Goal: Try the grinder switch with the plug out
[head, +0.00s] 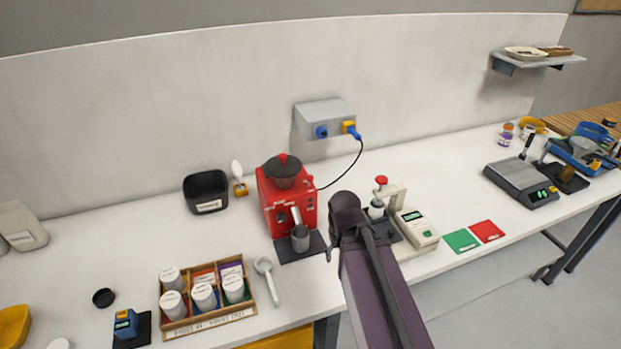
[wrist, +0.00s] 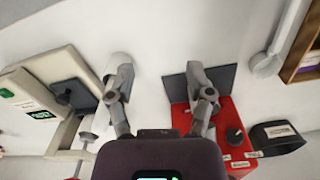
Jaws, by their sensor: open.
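The red grinder (head: 287,205) with a black hopper lid stands on a dark mat left of my arm; its red body (wrist: 233,118) shows at right in the wrist view. A black knob (wrist: 235,136) and small white labels are on it; I cannot tell the switch position. A black cable runs from the grinder to a blue plug (head: 354,133) at the yellow fitting of the grey wall box (head: 318,110); it looks seated there. My gripper (wrist: 160,85) is open and empty, its right finger overlapping the grinder in view. Contact cannot be told. The head view hides the fingers.
A press-like device with a red knob (head: 381,181) and a display unit (head: 417,228) stand right of the grinder. A wooden rack of jars (head: 207,312) and a white spoon (head: 267,280) lie in front. A black bin (head: 206,191) is behind left.

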